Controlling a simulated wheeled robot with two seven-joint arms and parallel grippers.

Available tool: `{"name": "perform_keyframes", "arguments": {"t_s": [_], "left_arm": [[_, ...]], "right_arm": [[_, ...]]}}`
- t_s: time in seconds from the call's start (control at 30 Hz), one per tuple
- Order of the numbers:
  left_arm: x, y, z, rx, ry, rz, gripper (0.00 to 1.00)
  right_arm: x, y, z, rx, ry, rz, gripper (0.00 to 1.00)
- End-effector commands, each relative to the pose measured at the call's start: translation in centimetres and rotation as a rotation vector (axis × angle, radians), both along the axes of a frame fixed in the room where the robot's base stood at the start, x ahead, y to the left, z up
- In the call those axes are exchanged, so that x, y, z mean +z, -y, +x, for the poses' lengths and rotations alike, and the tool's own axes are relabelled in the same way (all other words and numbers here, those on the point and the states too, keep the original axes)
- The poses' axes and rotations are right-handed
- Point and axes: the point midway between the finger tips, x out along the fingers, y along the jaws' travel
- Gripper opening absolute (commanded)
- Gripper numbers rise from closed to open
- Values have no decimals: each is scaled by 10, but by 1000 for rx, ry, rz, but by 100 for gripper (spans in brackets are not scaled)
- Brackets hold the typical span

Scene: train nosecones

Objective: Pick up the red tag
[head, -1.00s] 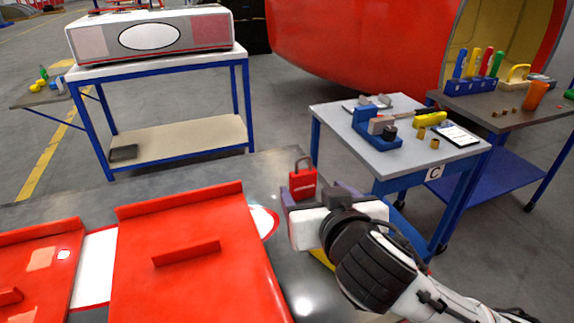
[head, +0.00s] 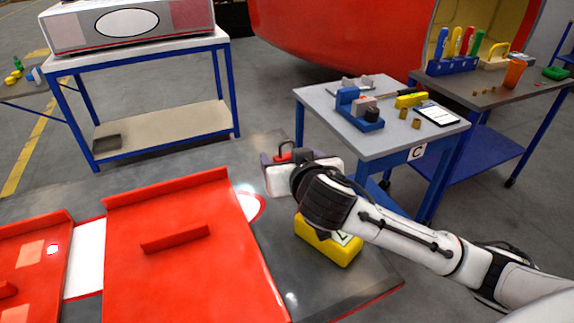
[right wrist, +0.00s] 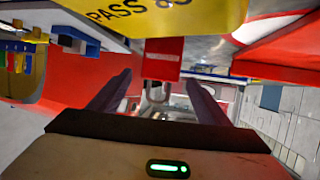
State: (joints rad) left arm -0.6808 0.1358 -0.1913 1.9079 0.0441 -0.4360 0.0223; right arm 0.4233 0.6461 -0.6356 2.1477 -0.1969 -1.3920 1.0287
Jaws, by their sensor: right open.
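The red tag (head: 284,155) is padlock-shaped with a dark shackle. In the head view it is mostly hidden behind my right gripper (head: 282,160), above the dark table surface. In the right wrist view the red tag (right wrist: 162,58) shows a white stripe, and its grey shackle appears between the fingers. My right gripper (right wrist: 158,82) is open, its two dark purple fingers on either side of the tag. I cannot tell whether either finger touches it. My left gripper is not in view.
A yellow block (head: 328,240) with a label sits under my right arm; yellow also fills the top of the wrist view. Red panels (head: 190,270) lie at left. A grey cart (head: 385,143) marked C stands behind at right. Bare dark table (head: 270,255) lies between panels and block.

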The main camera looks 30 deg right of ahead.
Motion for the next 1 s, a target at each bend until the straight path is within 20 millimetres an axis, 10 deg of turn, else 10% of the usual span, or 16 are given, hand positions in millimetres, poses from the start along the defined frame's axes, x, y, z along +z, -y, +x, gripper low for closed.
{"name": "perform_keyframes", "arguments": {"t_s": [0.37, 0.67, 1.0], "left_arm": [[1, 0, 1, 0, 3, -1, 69], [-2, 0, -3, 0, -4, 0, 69], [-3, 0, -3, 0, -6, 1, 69]], "right_arm": [[0, 0, 0, 0, 0, 0, 26], [7, -1, 0, 1, 5, 2, 26], [72, -1, 0, 1, 8, 4, 26]]}}
